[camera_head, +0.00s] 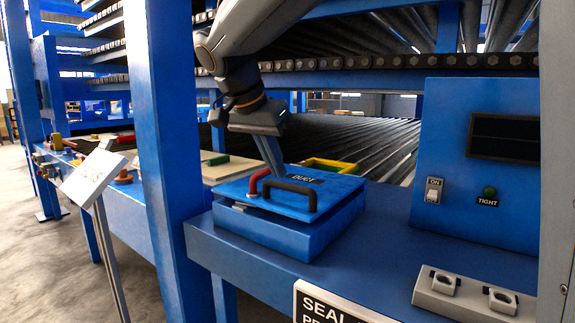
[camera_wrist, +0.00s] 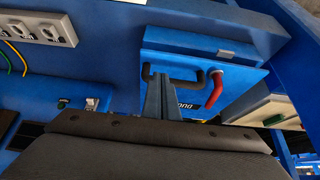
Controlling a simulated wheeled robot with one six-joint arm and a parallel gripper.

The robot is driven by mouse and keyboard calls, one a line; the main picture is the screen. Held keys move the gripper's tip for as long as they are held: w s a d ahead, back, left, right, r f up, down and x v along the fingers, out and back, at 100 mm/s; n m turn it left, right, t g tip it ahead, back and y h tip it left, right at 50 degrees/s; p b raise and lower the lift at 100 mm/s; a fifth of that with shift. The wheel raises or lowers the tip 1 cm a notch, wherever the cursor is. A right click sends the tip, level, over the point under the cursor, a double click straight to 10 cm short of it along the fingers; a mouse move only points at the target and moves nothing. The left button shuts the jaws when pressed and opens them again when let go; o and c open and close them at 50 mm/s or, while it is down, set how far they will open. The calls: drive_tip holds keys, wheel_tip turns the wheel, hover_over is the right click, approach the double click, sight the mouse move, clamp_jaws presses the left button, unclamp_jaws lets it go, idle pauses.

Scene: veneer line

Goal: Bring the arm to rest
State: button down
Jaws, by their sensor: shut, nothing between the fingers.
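My arm reaches down from the top of the head view. My gripper (camera_head: 272,160) is shut and empty, its fingers pointing down over the blue duct box (camera_head: 290,235), close to the black handle (camera_head: 290,188) on its lid. In the wrist view the shut fingers (camera_wrist: 157,95) overlap part of the black handle (camera_wrist: 185,82); I cannot tell whether they touch it. A red lever (camera_head: 257,181) sits beside the handle and also shows in the wrist view (camera_wrist: 215,90). A narrow dark gap shows between the lid and the box body.
A blue control panel (camera_head: 480,200) with an ON switch (camera_head: 433,190) and a green TIGHT lamp (camera_head: 489,191) stands right. A grey socket block (camera_head: 470,295) lies in front of it. A blue post (camera_head: 165,150) rises left. Rollers (camera_head: 350,140) and a yellow frame (camera_head: 330,165) lie behind.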

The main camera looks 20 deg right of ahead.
drive_tip(key=s+a+r, duration=0.1)
drive_tip(key=s+a, duration=0.3)
drive_tip(key=s+d+f+n+g+y+p, duration=0.1)
drive_tip(key=s+d+f+n+p, duration=0.1)
drive_tip(key=s+f, duration=0.3)
drive_tip(key=s+d+f+n+g+y+p, duration=0.1)
drive_tip(key=s+d+f+n, duration=0.3)
drive_tip(key=f, duration=0.7)
drive_tip(key=s+d+f+n+g+y+p, duration=0.1)
drive_tip(key=s+d+f+n+y+p, duration=0.1)
drive_tip(key=s+f, duration=0.6)
drive_tip(key=shift+s+d+f+n+g+y+p, duration=0.35)
drive_tip(key=shift+d+f+n+p, duration=0.2)
drive_tip(key=shift+n, duration=0.55)
